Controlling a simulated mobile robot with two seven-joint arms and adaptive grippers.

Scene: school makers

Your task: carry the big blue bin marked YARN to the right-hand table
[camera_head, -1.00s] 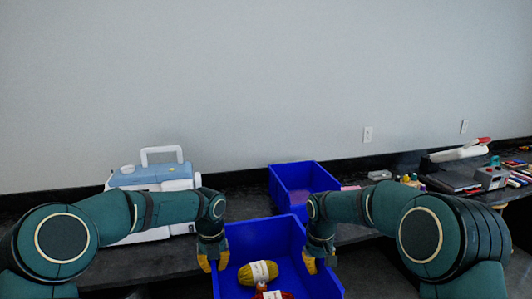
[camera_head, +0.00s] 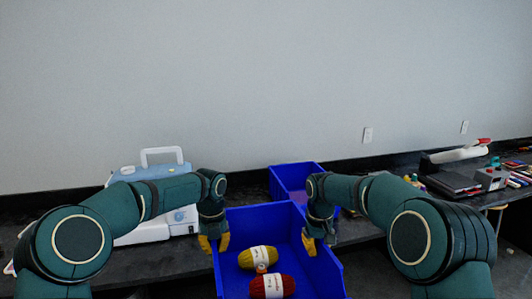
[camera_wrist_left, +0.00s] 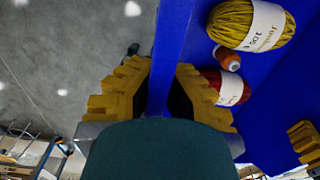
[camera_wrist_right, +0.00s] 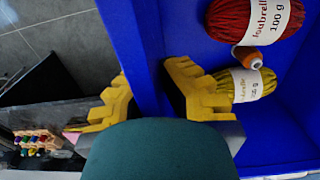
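The big blue bin (camera_head: 262,222) is in front of me at the bottom of the head view; no YARN marking shows. A yellow-green yarn ball (camera_head: 257,257), a red yarn ball (camera_head: 272,286) and a small orange spool (camera_wrist_left: 228,58) lie inside. My left gripper (camera_head: 214,243) is shut on the bin's left wall, with one finger on each side of it in the left wrist view (camera_wrist_left: 160,95). My right gripper (camera_head: 309,243) is shut on the right wall, likewise straddling it in the right wrist view (camera_wrist_right: 150,95). The right-hand table (camera_head: 510,192) shows at the right edge.
A dark table (camera_head: 150,262) runs along the wall behind the bin. It carries a white and blue sewing machine (camera_head: 155,200) and a smaller blue bin (camera_head: 290,178).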

